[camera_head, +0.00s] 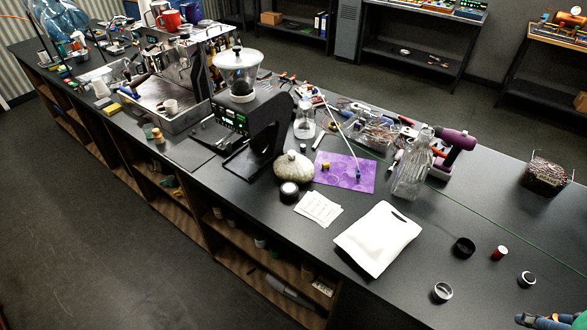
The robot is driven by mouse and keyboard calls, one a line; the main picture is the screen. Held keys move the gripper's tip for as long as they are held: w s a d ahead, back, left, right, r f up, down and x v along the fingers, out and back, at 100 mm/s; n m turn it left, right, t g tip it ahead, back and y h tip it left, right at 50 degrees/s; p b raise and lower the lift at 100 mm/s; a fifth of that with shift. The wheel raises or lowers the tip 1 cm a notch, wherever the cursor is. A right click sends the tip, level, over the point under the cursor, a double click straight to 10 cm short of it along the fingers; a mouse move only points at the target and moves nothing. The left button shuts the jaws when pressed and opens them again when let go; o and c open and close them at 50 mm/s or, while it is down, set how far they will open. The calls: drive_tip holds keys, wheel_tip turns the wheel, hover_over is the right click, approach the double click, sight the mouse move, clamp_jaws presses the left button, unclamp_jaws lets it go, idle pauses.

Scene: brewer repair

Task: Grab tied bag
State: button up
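A small, pale, rounded bag (293,168) with a narrow gathered top sits upright on the dark counter, near its front edge and left of a purple patterned sheet (350,173). It looks like the tied bag; the tie itself is too small to make out. A flat white bag (377,239) with a cut-out handle lies on the counter farther right.
A dark jar (289,192) stands just in front of the pale bag, with white cards (318,208) beside it. A black grinder with a clear hopper (238,70) stands to the left. A glass bottle (413,167) and a purple tool (456,147) stand to the right.

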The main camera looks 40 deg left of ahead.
drive_tip(key=w+a+r+n+g+y+p, duration=0.1)
drive_tip(key=w+a+r+p, duration=0.4)
drive_tip(key=w+a, duration=0.6)
drive_tip(key=w+a+r+g+p, duration=0.1)
drive_tip(key=w+a+r+p, duration=0.2)
drive_tip(key=w+a+r, duration=0.75)
drive_tip(key=w+a+f+g+p, duration=0.1)
drive_tip(key=w+a+f+p, duration=0.2)
drive_tip(key=w+a, duration=0.45)
drive_tip(key=w+a+f+g+p, duration=0.15)
drive_tip(key=w+a+f, duration=0.3)
drive_tip(key=a, duration=0.65)
drive_tip(key=a+f+p, duration=0.2)
drive_tip(key=a+f, duration=0.3)
drive_tip(key=a, duration=0.5)
drive_tip(key=s+a+f+n+p, duration=0.1)
drive_tip(key=a+f+p, duration=0.2)
drive_tip(key=a+f, duration=0.3)
drive_tip(key=s+a+f+g+h+p, duration=0.1)
drive_tip(key=a+f, duration=0.5)
drive_tip(key=a, duration=0.8)
drive_tip(key=shift+s+p, duration=0.15)
drive_tip(key=shift+p, duration=0.55)
drive_tip(key=shift+f, duration=0.1)
